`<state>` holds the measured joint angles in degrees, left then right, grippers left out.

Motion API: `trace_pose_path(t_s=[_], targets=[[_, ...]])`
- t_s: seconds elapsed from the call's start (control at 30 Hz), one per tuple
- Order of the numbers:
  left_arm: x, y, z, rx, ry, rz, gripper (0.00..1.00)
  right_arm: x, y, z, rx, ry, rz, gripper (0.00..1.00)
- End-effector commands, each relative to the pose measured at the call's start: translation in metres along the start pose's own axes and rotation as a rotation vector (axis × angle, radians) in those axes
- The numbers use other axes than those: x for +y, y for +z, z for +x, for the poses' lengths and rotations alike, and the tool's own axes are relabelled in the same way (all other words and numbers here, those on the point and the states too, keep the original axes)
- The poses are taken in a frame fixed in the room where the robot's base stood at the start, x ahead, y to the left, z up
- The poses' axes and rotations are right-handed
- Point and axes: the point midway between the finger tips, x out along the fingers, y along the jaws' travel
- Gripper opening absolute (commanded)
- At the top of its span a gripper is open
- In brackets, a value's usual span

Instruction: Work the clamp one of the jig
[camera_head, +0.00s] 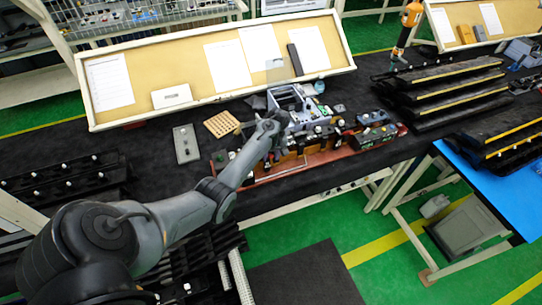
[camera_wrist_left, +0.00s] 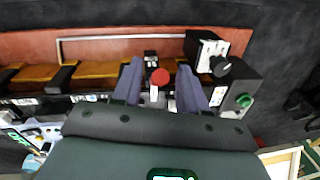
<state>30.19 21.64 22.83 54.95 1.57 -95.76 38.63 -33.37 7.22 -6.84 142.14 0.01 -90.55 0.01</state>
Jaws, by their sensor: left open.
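The jig has a reddish-brown base (camera_head: 318,157) on the black-topped bench, and its base also fills the upper part of the left wrist view (camera_wrist_left: 100,45). A red round knob (camera_wrist_left: 160,77), which looks like a clamp handle end, stands over the jig. My left gripper (camera_head: 280,138) is over the left part of the jig. In the left wrist view its two fingers (camera_wrist_left: 159,68) are open, one on each side of the red knob. I cannot tell whether either finger touches it. Which clamp this is cannot be read. My right gripper is not in view.
A box with a green button (camera_wrist_left: 243,101) and a black knob (camera_wrist_left: 220,66) sit right of the fingers in the wrist view. A grey plate (camera_head: 186,144) and perforated wooden block (camera_head: 221,124) lie left of the jig. Black stepped racks (camera_head: 440,95) stand to the right.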

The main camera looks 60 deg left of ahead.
Motion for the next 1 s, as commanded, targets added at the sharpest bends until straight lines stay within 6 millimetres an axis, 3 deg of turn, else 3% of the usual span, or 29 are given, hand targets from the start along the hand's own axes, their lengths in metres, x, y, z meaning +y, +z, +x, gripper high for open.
trace_pose_path(t_s=[0.47,0.73,1.0], targets=[[0.0001,0.0004,0.0106,0.000,0.000,0.001,0.43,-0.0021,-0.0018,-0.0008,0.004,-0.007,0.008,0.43],[0.0001,0.0003,0.0104,0.000,0.000,0.001,0.01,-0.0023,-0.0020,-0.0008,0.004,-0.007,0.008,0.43],[0.0000,0.0002,0.0101,0.000,0.000,0.001,0.00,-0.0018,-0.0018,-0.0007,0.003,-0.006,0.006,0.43]])
